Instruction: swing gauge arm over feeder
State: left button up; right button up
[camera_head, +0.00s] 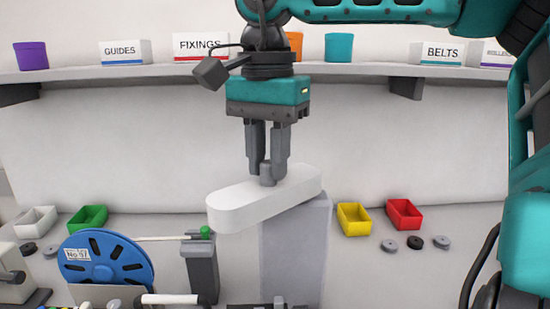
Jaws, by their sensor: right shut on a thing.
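The white gauge arm (238,205) lies across the top of a grey post (296,250) in the middle of the view. Its rounded near end reaches out to the left, beyond the post. My right gripper (267,178) points straight down over the arm. Its fingers are shut on a small grey knob (267,173) on the arm's top, and they hide most of it. A feeder with a blue reel (106,262) marked No 97 stands at lower left. A pale strip runs from the reel to a dark block (202,270) with a green knob (206,232). My left gripper does not show.
Green (88,218) and white (36,221) bins sit at left, yellow (353,218) and red (404,214) bins at right. Several small discs lie near them. A shelf (340,70) with labelled boxes and cups runs behind.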

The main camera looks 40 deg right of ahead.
jog(key=shift+s, duration=0.6)
jog(key=shift+s+d, duration=0.2)
jog(key=shift+s, duration=0.45)
jog(key=o, duration=0.7)
jog(key=shift+s, duration=0.1)
jog(key=shift+r, duration=0.1)
